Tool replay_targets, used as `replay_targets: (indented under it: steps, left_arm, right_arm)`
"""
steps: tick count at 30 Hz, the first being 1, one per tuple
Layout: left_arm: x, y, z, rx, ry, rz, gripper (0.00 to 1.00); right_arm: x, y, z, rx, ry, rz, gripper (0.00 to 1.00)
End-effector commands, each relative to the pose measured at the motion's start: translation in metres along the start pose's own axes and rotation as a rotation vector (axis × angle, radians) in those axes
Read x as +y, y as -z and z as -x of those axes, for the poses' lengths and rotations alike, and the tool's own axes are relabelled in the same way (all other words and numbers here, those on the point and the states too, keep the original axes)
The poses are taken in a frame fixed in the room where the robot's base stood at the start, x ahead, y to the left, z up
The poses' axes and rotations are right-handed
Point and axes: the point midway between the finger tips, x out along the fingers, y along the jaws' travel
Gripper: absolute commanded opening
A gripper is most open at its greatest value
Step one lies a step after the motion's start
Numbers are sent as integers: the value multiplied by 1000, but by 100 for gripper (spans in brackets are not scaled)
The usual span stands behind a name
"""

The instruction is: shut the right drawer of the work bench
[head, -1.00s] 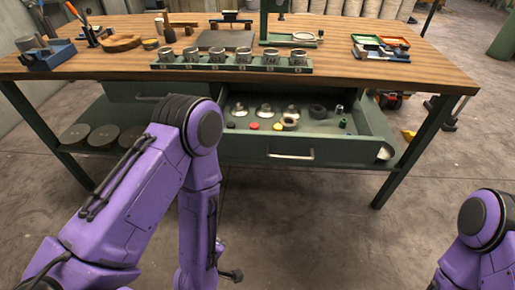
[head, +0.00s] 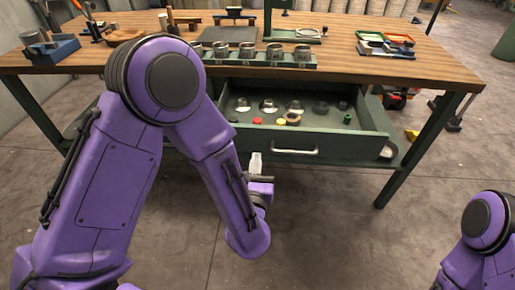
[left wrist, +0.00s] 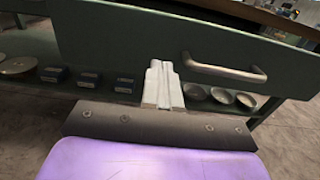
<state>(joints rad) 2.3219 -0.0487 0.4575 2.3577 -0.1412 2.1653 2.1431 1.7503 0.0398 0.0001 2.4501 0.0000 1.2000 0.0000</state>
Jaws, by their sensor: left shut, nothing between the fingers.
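The right drawer (head: 338,157) of the green work bench stands pulled out, with its silver bar handle (head: 294,151) on the front. Several small parts lie inside it. In the left wrist view the drawer front (left wrist: 120,40) and its handle (left wrist: 222,71) are close ahead. My left gripper (head: 255,163) is shut and empty, just left of the handle and close to the drawer front. Its pale fingers also show in the left wrist view (left wrist: 162,85); I cannot tell whether they touch the front. My right gripper is out of view; only part of my right arm shows at lower right.
The wooden bench top (head: 370,70) carries a rack of metal cups (head: 275,58), a vise-like blue block (head: 50,48) and trays (head: 386,44). A green bench leg (head: 425,150) stands right of the drawer. The floor in front is clear.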

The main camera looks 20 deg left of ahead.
Motion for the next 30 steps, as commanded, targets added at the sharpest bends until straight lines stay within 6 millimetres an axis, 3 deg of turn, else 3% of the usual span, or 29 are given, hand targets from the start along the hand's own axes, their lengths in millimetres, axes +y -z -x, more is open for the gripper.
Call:
replay_targets:
  steps: [3,9,23,30]
  left_arm:
    - [1,-2,-23,0,-2,-1,0]
    - [0,0,-45,1,0,-2,0]
    - [0,1,-49,1,0,-2,0]
    - [1,2,-73,-1,-4,2,0]
  right_arm:
    - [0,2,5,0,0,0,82]
    - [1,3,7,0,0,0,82]
    - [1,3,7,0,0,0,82]
    - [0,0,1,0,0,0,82]
